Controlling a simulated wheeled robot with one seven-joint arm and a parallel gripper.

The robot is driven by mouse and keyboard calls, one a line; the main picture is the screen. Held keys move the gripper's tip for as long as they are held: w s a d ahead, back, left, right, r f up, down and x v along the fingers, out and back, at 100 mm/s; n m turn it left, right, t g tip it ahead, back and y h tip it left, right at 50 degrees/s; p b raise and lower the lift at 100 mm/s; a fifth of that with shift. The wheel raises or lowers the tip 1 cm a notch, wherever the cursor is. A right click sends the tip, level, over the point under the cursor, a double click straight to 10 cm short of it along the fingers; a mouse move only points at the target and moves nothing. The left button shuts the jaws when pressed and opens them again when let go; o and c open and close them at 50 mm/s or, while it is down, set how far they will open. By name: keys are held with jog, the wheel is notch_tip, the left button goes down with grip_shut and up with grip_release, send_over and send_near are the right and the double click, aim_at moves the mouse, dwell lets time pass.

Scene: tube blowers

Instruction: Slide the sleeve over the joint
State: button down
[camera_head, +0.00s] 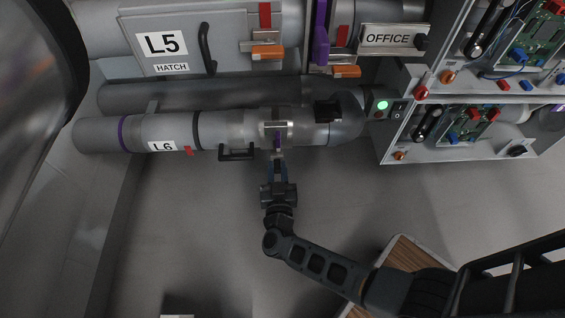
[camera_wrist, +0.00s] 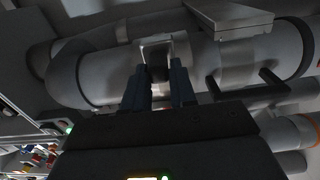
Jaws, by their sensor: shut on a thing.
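The grey tube labelled L6 (camera_head: 160,146) runs across the upper left in the head view. A lighter sleeve section (camera_head: 222,129) sits around its right part, with a dark ring at its left end and a black U-shaped handle (camera_head: 237,154) below. A bright metal bracket (camera_head: 276,125) is on the tube right of that handle. My gripper (camera_head: 278,152) reaches up to this bracket and is shut on it. In the wrist view, the fingers (camera_wrist: 160,88) stand on either side of the metal bracket (camera_wrist: 157,42). The joint is not clearly distinguishable; the fingers hide the exact contact.
The L5 hatch (camera_head: 160,43) with orange latches and the OFFICE tube lie above. A cabinet (camera_head: 450,145) with circuit boards and a lit green button (camera_head: 383,105) stands to the right. A wood-topped stand (camera_head: 402,256) is near my arm. The floor below the tube is mostly clear.

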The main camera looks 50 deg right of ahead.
jog(key=shift+w+a, duration=0.3)
jog(key=c, duration=1)
grip_release()
jog(key=p+v, duration=0.2)
jog(key=v, duration=0.5)
jog(key=shift+s+a, duration=0.3)
jog(key=shift+a, duration=0.05)
